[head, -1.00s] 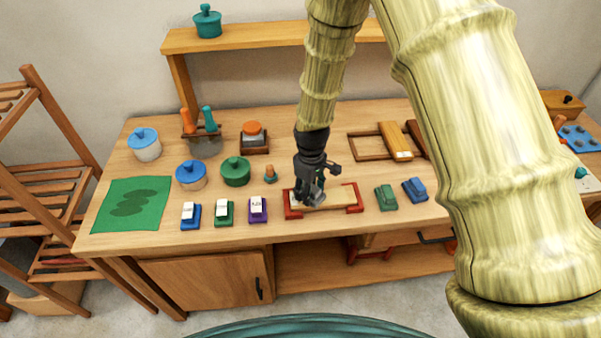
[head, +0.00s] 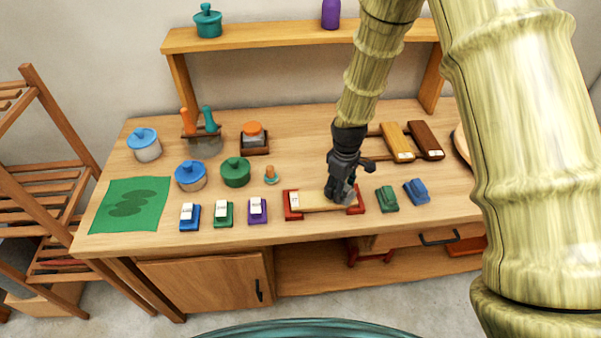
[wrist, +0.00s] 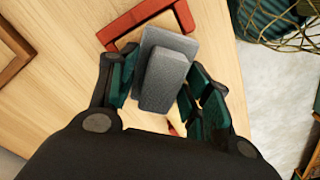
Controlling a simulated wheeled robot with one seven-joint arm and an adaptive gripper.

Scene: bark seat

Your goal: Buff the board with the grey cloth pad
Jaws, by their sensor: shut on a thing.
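The board (head: 318,203) is a pale wooden plank lying between two red end holders (head: 291,204) at the front middle of the bench. My gripper (head: 343,193) is over the board's right end in the head view. In the wrist view my gripper (wrist: 163,95) is shut on the grey cloth pad (wrist: 168,75), a grey block on a wider grey base. The pad sits over the board's end beside a red holder (wrist: 140,20). It also shows as a small grey patch in the head view (head: 349,195). Whether it touches the board is hard to tell.
Left of the board stand purple (head: 257,212), green (head: 224,214) and blue (head: 190,217) labelled blocks. Right of it are a green block (head: 387,198) and a blue block (head: 416,191). A green sheet (head: 131,205) lies far left.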

